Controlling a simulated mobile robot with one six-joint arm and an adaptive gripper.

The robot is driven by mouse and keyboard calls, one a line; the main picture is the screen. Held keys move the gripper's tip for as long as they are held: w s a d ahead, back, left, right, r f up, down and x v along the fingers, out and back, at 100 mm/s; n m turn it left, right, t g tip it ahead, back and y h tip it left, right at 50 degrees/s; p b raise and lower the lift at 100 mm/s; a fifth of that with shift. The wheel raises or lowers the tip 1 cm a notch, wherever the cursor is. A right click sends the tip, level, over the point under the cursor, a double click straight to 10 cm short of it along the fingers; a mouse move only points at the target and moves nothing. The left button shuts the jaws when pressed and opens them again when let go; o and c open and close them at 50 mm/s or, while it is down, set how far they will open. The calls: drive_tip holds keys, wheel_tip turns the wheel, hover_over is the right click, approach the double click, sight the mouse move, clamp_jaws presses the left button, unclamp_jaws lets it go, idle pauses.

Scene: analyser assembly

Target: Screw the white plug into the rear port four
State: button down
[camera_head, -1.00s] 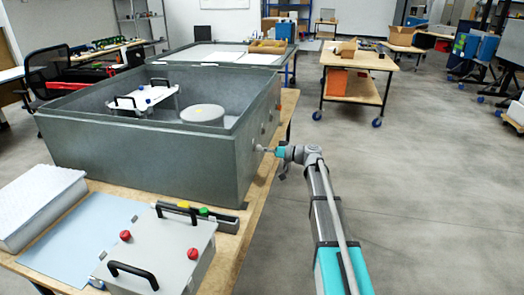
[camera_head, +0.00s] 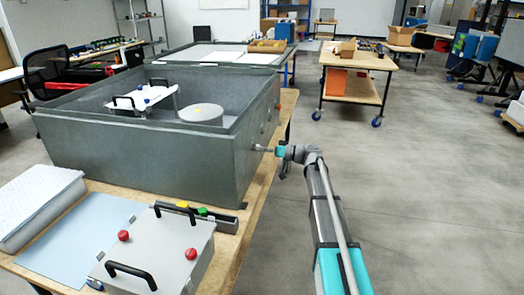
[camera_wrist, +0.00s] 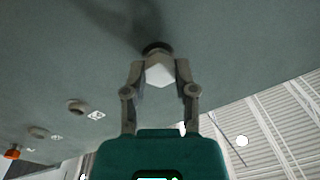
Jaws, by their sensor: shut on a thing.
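The white plug (camera_wrist: 159,76) is between the fingertips of my gripper (camera_wrist: 160,68) in the wrist view. My gripper is shut on it. The plug's far end meets a dark round port (camera_wrist: 157,47) in the grey wall (camera_wrist: 230,50); how deep it sits is hidden. In the head view my gripper (camera_head: 263,149) is at the right side wall of the large grey analyser housing (camera_head: 150,150). The plug is too small to make out there.
In the wrist view more ports (camera_wrist: 75,106) with small printed labels (camera_wrist: 96,115) line the wall to the left, and an orange plug (camera_wrist: 12,153) is at the far left. A grey box with black handles (camera_head: 160,250) stands on the wooden table.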

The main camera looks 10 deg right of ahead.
drive_tip(key=shift+s+a+r, duration=0.1)
drive_tip(key=shift+s+a, duration=0.1)
drive_tip(key=m, duration=1.2)
drive_tip(key=m+t, duration=0.1)
drive_tip(key=m, duration=1.2)
drive_tip(key=shift+a+r+t+h, duration=0.1)
drive_tip(key=shift+r+t+h, duration=0.05)
drive_tip(key=shift+t+h, duration=0.15)
drive_tip(key=c, duration=0.5)
unclamp_jaws()
drive_tip(key=shift+s, duration=0.1)
drive_tip(key=shift+c, duration=0.2)
